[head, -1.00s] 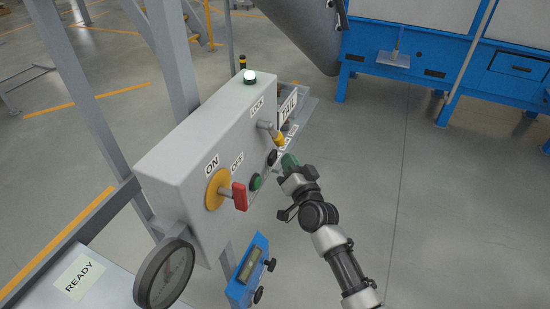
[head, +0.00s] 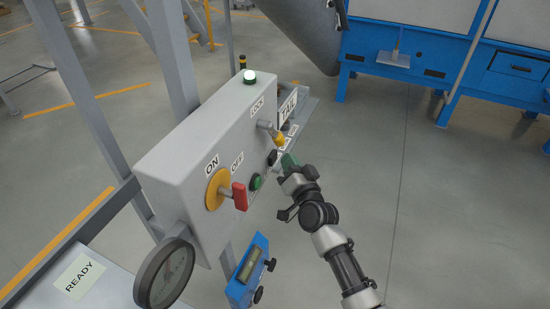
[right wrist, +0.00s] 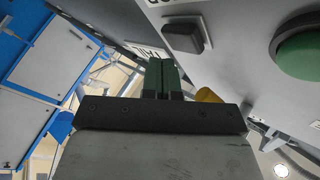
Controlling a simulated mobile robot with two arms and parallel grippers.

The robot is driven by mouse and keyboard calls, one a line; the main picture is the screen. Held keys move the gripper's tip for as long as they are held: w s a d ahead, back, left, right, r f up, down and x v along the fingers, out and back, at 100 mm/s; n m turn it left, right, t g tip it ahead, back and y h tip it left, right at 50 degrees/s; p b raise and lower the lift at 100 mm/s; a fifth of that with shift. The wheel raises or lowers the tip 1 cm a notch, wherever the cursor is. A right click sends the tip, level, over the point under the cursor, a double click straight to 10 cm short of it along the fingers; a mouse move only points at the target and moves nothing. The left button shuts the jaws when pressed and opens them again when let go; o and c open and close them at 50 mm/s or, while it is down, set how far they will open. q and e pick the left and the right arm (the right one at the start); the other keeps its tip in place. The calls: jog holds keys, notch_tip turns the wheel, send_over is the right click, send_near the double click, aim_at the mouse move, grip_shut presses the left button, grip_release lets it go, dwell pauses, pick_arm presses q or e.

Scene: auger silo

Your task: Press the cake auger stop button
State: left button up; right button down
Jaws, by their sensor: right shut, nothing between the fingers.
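The grey control box (head: 185,145) stands left of centre in the head view. Its front face carries a black button (head: 272,158) and, nearer to me, a green button (head: 256,182). In the right wrist view the black button (right wrist: 184,37) is squarish and the green button (right wrist: 300,50) is large and round. I cannot read which one is marked stop. My right gripper (head: 289,160) has green fingertips, is shut and empty, and is in front of the box face beside the black button. In the wrist view the fingertips (right wrist: 163,62) appear just short of it. My left gripper is not in view.
A red switch handle (head: 239,196) on a yellow disc and a yellow-tipped lock lever (head: 278,138) stick out from the box. A round gauge (head: 164,274) and a blue meter (head: 248,270) are below. A blue machine (head: 425,70) stands behind; the floor at right is clear.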

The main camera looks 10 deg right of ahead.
dwell(0.7)
jog(key=shift+w+a, duration=0.25)
jog(key=shift+a, duration=0.1)
jog(key=shift+w+a, duration=0.25)
jog(key=shift+a, duration=0.2)
dwell(0.7)
jog(key=shift+d, duration=0.1)
jog(key=shift+s+d+p, duration=0.3)
jog(key=shift+s+d, duration=0.2)
jog(key=shift+d, duration=0.2)
jog(key=shift+s+d, duration=0.7)
jog(key=shift+d, duration=0.35)
jog(key=shift+s+d, duration=0.7)
jog(key=shift+d, duration=0.35)
